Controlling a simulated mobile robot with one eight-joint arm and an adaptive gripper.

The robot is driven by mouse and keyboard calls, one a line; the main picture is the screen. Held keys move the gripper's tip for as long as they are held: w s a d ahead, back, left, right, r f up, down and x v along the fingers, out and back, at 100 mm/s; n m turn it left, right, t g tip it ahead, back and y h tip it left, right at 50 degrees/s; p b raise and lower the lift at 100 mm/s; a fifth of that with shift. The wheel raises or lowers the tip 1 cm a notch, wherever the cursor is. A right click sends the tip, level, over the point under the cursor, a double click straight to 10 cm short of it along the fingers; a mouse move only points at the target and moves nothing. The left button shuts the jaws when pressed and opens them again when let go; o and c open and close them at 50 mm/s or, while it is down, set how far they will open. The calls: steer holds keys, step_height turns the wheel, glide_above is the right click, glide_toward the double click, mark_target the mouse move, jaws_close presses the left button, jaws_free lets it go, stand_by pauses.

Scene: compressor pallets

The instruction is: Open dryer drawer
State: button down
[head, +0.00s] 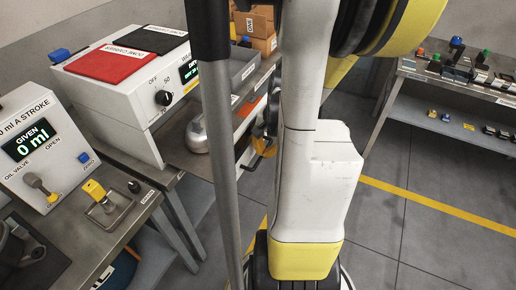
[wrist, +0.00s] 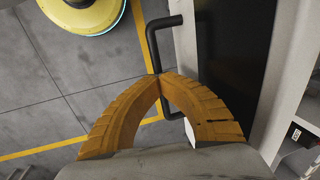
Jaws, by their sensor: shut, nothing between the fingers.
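In the wrist view, a black bar handle (wrist: 151,48) stands out from a pale edge beside a dark panel (wrist: 235,45). My gripper (wrist: 158,75) has two curved orange fingers with their tips together. The tips overlap the middle of the handle bar in the picture. The bar's lower part shows inside the loop of the fingers; I cannot tell whether they touch it. In the head view, my gripper (head: 264,148) is partly hidden behind my arm. A white unit with a knob and a display (head: 188,70) beginning "DR" stands to its left. The drawer's opening is not visible.
A metal bowl-like part (head: 197,134) sits on the bench by the white unit. A dispenser (head: 40,140) reading "0 ml" stands at left. Cardboard boxes (head: 262,42) are behind. Another bench (head: 440,80) is at right. Grey floor with yellow lines lies clear between.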

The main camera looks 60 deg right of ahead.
steer(key=c, duration=2.2)
jaws_free()
steer(key=o, duration=0.7)
step_height(320, 180, up, 12)
steer(key=s, duration=0.2)
steer(key=shift+s+f, duration=0.15)
steer(key=shift+s, duration=0.05)
